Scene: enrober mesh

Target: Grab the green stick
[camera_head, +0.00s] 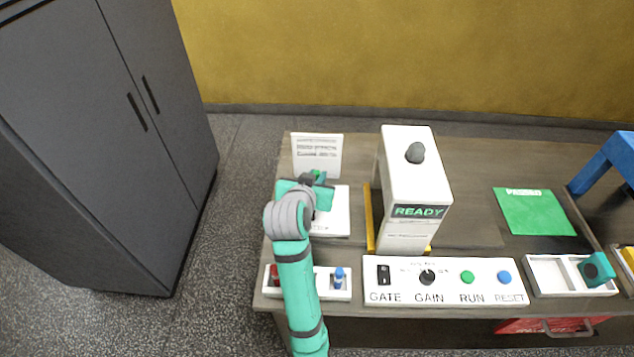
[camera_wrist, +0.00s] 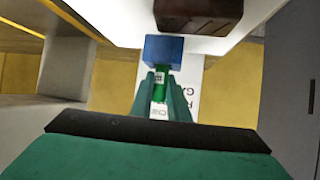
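The green stick (camera_wrist: 160,83) carries a small white label and shows in the middle of the wrist view, with one end at a blue block (camera_wrist: 164,49). My gripper (camera_wrist: 161,92) has its two green fingers close along both sides of it, with no clear gap. In the head view my gripper (camera_head: 312,180) is above the back left of the table, by a white pad (camera_head: 338,218). A bit of green shows at its tip there. My arm hides part of this area.
A white tray (camera_head: 328,293) at the front left holds a red stick (camera_head: 275,272) and a blue stick (camera_head: 339,277). A white machine (camera_head: 402,232) marked READY stands to the right. A button panel (camera_head: 445,291), a green mat (camera_head: 534,212) and a divided tray (camera_head: 546,272) lie further right.

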